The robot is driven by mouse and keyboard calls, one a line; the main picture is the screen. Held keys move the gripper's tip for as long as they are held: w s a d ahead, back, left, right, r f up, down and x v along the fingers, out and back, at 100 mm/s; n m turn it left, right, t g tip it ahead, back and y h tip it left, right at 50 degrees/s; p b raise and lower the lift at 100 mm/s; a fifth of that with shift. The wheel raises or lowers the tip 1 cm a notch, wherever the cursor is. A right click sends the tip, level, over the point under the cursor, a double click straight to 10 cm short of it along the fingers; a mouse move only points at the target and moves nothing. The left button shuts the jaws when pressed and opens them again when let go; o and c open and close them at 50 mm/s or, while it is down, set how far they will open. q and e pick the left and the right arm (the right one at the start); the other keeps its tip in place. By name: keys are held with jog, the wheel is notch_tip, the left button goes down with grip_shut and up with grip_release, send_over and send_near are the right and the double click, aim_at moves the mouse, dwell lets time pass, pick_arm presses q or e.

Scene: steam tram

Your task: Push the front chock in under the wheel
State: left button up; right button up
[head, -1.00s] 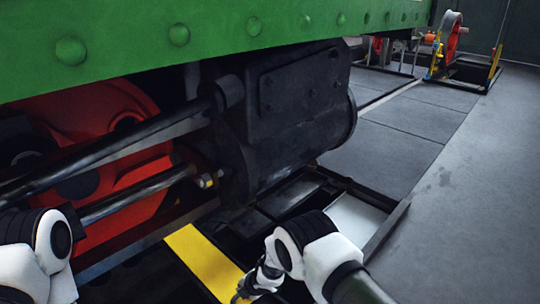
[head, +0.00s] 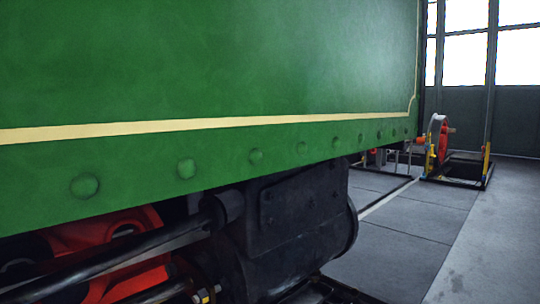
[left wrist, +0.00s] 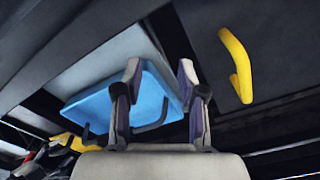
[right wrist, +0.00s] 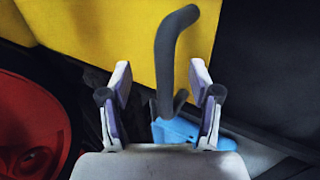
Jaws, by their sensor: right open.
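A blue block with dark bar handles lies beyond my left gripper (left wrist: 158,85) in the left wrist view; its blue face (left wrist: 100,100) shows there. My left gripper is open, with its fingers apart in front of the block. My right gripper (right wrist: 160,78) is open. A dark curved handle (right wrist: 167,60) stands between its fingers, and a blue piece (right wrist: 180,132) lies below. I cannot tell for sure whether this is the chock. A red wheel (right wrist: 30,125) shows at the left in the right wrist view. In the head view, neither gripper shows.
The green tram side (head: 250,80) fills much of the head view, with a black cylinder (head: 300,215) below it. A yellow panel (right wrist: 130,35) lies behind the right fingers. A yellow handle (left wrist: 237,65) is at the left wrist view's right. Floor (head: 480,250) at right is clear.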

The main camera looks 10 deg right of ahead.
pick_arm(q)
notch_tip(320, 180, up, 7)
jog(key=s+p, duration=0.2)
jog(key=p, duration=0.4)
jog(key=shift+r+g, duration=0.2)
jog(key=shift+g, duration=0.1)
jog(key=shift+d, duration=0.1)
